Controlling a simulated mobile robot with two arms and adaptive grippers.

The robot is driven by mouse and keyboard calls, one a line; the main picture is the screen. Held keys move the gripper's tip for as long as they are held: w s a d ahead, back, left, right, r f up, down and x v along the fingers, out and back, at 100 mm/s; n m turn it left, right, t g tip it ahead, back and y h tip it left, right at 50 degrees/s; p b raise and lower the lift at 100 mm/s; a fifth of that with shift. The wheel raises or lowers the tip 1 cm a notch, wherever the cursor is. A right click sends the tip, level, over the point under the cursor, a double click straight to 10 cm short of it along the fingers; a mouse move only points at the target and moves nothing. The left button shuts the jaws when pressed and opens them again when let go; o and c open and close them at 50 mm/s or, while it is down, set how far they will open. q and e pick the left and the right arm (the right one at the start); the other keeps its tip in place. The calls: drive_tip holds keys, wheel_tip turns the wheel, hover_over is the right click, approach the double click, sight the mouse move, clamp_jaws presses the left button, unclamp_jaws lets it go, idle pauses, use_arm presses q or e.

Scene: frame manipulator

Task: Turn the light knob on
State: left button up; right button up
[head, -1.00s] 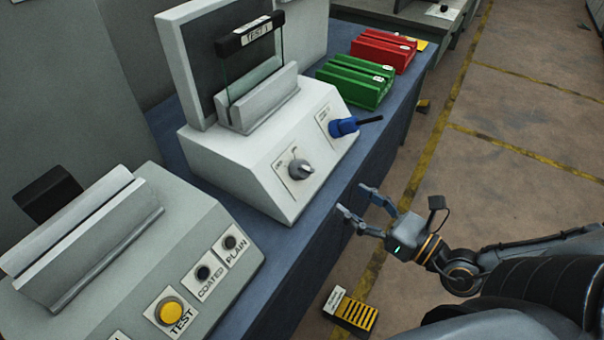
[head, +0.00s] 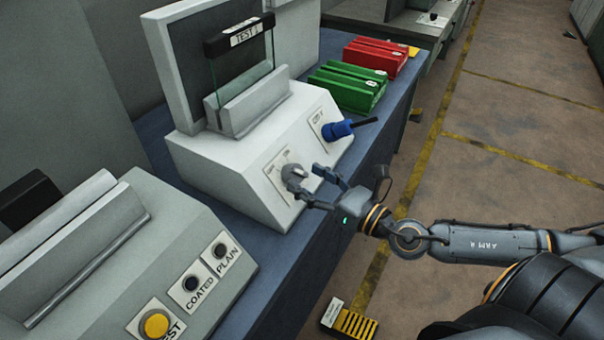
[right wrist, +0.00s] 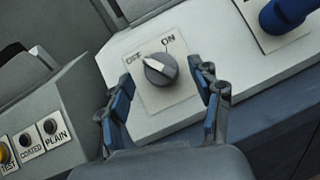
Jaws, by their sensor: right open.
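The light knob (head: 293,174) is a grey round dial on a white label plate on the sloped front of the white test machine (head: 240,170). In the right wrist view the knob (right wrist: 160,69) has a pale pointer aimed to the left, toward the OFF mark. ON is printed to the upper right. My right gripper (head: 318,186) is open at the knob. In the right wrist view its blue-padded fingers (right wrist: 165,95) stand on either side of the knob, with gaps between. My left gripper is not in view.
A blue handle (head: 340,129) sticks out right of the knob. A glass plate marked TEST 1 (head: 245,70) stands on the machine. Green (head: 347,88) and red (head: 377,57) holders lie behind. A grey button console (head: 120,250) stands at the near left.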

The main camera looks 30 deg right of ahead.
drive_tip(key=shift+p+x, duration=0.3)
drive_tip(key=shift+x, duration=0.85)
drive_tip(key=shift+c, duration=0.4)
drive_tip(key=c, duration=1.1)
